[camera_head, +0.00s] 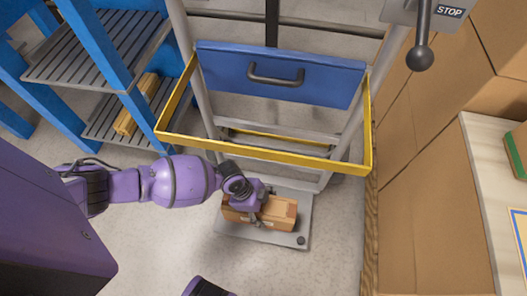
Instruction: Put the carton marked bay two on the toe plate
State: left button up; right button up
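A small brown carton (279,213) is at the toe plate, the grey plate (303,230) at the foot of the hand truck. The carton appears to rest on the plate or just above it; I cannot tell which. No bay marking can be read on it. My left gripper (256,218) reaches down over the carton from the left, with a finger against its near side. Its far finger is hidden, and it looks shut on the carton. My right gripper is not clearly in view; only a purple part of mine shows at the bottom edge.
A yellow frame (270,155) and a blue panel (325,78) stand above the toe plate. Blue shelving (110,62) is at the left with a yellowish wooden piece (127,121). Large cardboard boxes (415,190) and a light table (482,160) close off the right. Floor is free left of the plate.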

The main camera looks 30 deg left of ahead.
pick_arm(q)
jog(key=shift+o, duration=0.7)
jog(key=shift+r, duration=0.1)
jog(key=p+v, duration=0.5)
jog(key=v, duration=0.6)
jog(key=shift+r, duration=0.25)
jog(key=shift+s+a+r, duration=0.1)
jog(key=shift+a+r, duration=0.05)
jog(key=shift+r, duration=0.15)
pick_arm(e)
jog(key=shift+m, duration=0.4)
jog(key=v, duration=0.4)
jog(key=shift+a+r, duration=0.25)
pick_arm(q)
jog(key=shift+o, duration=0.3)
pick_arm(e)
jog(key=shift+w, duration=0.15)
